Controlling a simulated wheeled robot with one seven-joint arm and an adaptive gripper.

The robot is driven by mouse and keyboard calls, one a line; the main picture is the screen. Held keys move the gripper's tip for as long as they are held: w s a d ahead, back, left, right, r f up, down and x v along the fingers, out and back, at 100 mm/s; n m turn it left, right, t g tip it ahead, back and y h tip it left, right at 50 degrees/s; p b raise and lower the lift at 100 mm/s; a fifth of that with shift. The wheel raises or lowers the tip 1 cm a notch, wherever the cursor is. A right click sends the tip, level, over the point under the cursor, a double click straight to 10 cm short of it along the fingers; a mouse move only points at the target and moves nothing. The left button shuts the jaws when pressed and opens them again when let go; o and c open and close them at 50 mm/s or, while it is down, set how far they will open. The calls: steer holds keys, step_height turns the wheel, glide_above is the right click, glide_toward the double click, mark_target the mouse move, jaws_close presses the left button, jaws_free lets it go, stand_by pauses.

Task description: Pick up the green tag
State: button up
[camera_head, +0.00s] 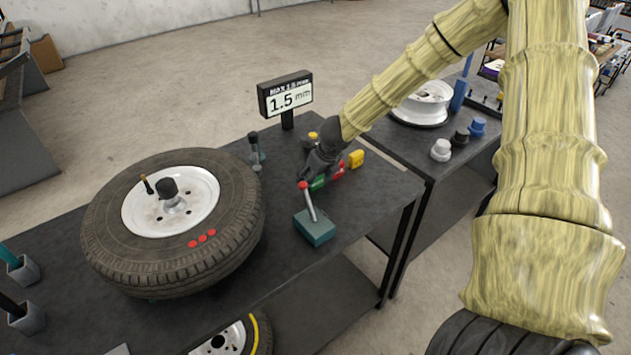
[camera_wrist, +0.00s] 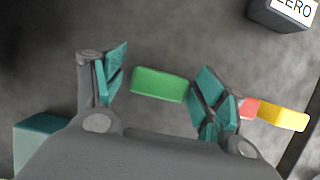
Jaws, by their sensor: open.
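The green tag (camera_wrist: 159,84) is a small rounded block. In the wrist view it lies between the two teal-padded fingers of my gripper (camera_wrist: 160,88), with a gap on either side. The gripper is open and empty. In the head view my gripper (camera_head: 312,174) is low over the dark table, and the green tag (camera_head: 318,182) shows just below it, partly hidden. I cannot tell the exact height of the fingertips above the table.
A red tag (camera_head: 339,170) and a yellow tag (camera_head: 356,158) sit right of the green one. A teal box with a red-knobbed lever (camera_head: 315,228) stands in front. A wheel with tyre (camera_head: 243,215) fills the left. A display reading 1.5 mm (camera_head: 286,96) stands behind.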

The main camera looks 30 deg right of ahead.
steer(key=c, duration=1)
steer(key=shift+r, duration=0.1)
steer(key=shift+c, duration=0.2)
